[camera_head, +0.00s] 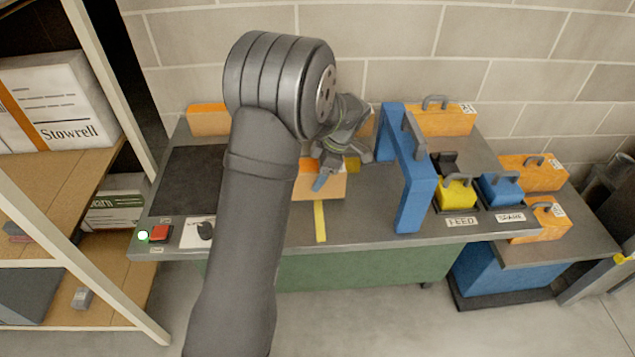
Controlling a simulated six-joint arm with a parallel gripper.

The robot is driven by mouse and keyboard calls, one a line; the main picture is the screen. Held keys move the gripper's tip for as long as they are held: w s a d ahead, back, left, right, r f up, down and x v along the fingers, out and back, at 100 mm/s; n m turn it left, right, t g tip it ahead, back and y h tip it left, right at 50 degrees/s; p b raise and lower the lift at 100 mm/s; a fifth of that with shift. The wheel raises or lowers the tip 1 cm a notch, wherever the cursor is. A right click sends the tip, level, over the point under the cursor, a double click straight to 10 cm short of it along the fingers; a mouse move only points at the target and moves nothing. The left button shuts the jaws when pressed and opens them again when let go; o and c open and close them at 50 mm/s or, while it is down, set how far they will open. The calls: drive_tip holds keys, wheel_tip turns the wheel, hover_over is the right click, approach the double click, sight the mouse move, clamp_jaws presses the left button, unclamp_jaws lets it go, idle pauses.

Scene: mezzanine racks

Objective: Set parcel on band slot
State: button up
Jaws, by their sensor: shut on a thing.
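My gripper (338,166) is above the middle of the grey table, partly hidden by my own arm. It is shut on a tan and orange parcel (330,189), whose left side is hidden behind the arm. A small blue piece shows at the fingers. The parcel is over the line of a yellow band (320,222) on the tabletop, which shows in front of it and again behind it. I cannot tell whether the parcel touches the table.
A blue arch (410,205) stands right of the parcel. Beyond it are a yellow block (457,193) by the FEED label, a blue block (502,189) by SPARE, and several orange handled boxes (535,176). A dark mat (185,180) and red button (160,232) are left.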

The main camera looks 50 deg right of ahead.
drive_tip(key=shift+f, duration=1.8)
drive_tip(key=o, duration=1.3)
drive_tip(key=shift+f, duration=0.15)
drive_tip(key=v, duration=1.2)
drive_tip(key=shift+r, duration=4.15)
